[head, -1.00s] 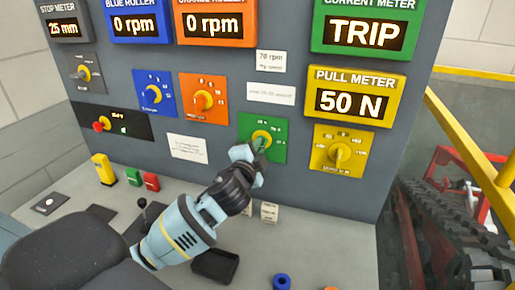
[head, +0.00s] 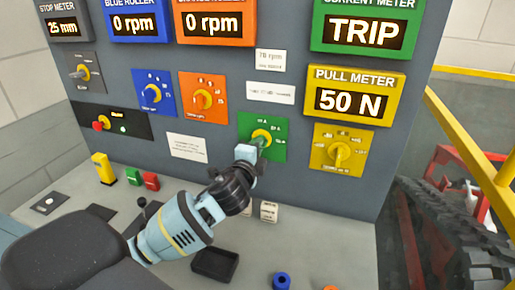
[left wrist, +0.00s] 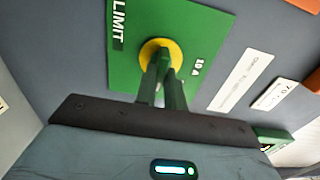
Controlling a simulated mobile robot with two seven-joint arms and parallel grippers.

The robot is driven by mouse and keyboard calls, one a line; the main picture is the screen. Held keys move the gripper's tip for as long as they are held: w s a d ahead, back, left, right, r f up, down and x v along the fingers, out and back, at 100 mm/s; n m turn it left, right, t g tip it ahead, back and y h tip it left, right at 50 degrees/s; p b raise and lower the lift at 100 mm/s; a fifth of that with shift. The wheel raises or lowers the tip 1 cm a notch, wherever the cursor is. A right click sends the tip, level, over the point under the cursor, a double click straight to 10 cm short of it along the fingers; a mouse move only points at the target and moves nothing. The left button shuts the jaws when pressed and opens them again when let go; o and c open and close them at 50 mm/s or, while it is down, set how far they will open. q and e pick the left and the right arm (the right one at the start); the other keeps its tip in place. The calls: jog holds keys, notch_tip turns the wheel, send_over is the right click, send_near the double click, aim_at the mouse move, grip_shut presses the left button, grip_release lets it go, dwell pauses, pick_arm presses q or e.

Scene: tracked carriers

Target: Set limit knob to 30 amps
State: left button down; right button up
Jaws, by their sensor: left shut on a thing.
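The limit knob (head: 261,134) has a yellow round base on a green plate (head: 244,123) on the grey panel. In the left wrist view the plate (left wrist: 196,24) reads "LIMIT" and "10 A"; the other marks in the head view are too small to read surely. My left gripper (head: 258,144) reaches up to the knob and is shut on its handle; its fingers (left wrist: 162,72) stand in front of the yellow base (left wrist: 147,47). The fingers hide the handle, so I cannot tell its setting. The green current meter (head: 362,32) shows TRIP. My right gripper is not in view.
A yellow pull knob (head: 341,153) is to the right, and orange (head: 203,98) and blue (head: 152,94) knobs are to the left. A black tray (head: 215,264) and a blue ring (head: 282,281) lie on the desk below. A yellow rail (head: 470,155) runs at the right.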

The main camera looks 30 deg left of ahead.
pick_arm(q)
jog(key=c, duration=1.5)
grip_release()
jog(key=shift+s, duration=0.1)
jog(key=shift+v, duration=3.85)
